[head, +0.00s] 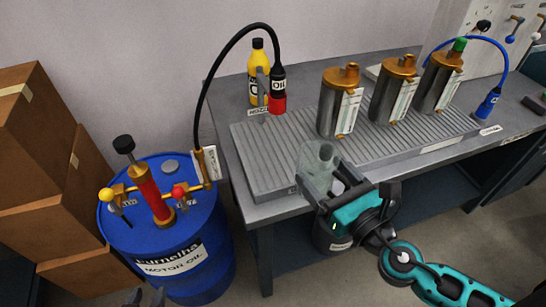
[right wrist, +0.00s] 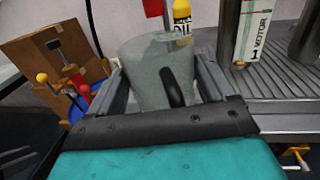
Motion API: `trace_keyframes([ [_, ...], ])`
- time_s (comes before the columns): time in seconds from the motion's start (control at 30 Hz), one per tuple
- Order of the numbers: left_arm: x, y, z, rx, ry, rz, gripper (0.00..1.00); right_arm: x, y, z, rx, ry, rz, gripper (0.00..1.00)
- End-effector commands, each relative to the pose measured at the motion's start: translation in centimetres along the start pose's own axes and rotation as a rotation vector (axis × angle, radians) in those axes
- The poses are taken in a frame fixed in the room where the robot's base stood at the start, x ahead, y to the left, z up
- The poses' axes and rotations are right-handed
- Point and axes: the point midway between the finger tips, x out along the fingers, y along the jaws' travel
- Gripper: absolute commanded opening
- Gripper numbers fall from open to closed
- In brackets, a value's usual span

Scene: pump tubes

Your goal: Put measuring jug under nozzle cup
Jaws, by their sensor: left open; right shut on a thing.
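The measuring jug (head: 318,156) is a clear grey vessel. My right gripper (head: 328,188) is shut on it and holds it at the front edge of the bench's ribbed tray. In the right wrist view the jug (right wrist: 150,72) is between the two fingers, with a dark handle facing the camera. The red nozzle cup (head: 278,103) is at the lower end of the black OIL nozzle (head: 278,79), behind the jug and to its left. In the right wrist view a red part (right wrist: 153,8) shows beyond the jug's rim. My left gripper (head: 148,297) is open, partly cut off at the bottom edge.
A yellow bottle (head: 259,60) stands behind the nozzle. Several metal canisters (head: 340,105) stand on the ribbed tray (head: 262,165) to the right. A blue oil drum (head: 190,235) with a pump and hose is left of the bench. The tray's left front part is clear.

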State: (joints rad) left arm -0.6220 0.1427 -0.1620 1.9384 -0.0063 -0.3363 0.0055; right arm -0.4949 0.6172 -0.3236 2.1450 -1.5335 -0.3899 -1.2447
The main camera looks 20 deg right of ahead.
Motion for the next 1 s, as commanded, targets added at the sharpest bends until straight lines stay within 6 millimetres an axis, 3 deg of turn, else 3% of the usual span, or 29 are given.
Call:
trace_keyframes([
  [0.17, 0.2, 0.0, 0.3, 0.000, 0.000, 0.000, 0.43, -0.6, 0.0, -1.4, -0.002, 0.000, 0.031, 0.52],
  [0.27, 0.0, 0.1, 0.0, 0.000, 0.000, 0.001, 0.43, 0.1, 0.0, -1.3, 0.000, -0.003, 0.035, 0.52],
  [0.8, -1.7, 0.1, -2.0, -0.001, -0.002, 0.003, 0.43, 11.5, 0.5, -1.2, 0.003, -0.005, 0.035, 0.52],
  [1.0, -1.6, 0.1, -2.0, -0.001, -0.002, 0.003, 0.43, 13.3, 0.6, -1.4, 0.002, -0.002, 0.036, 0.52],
])
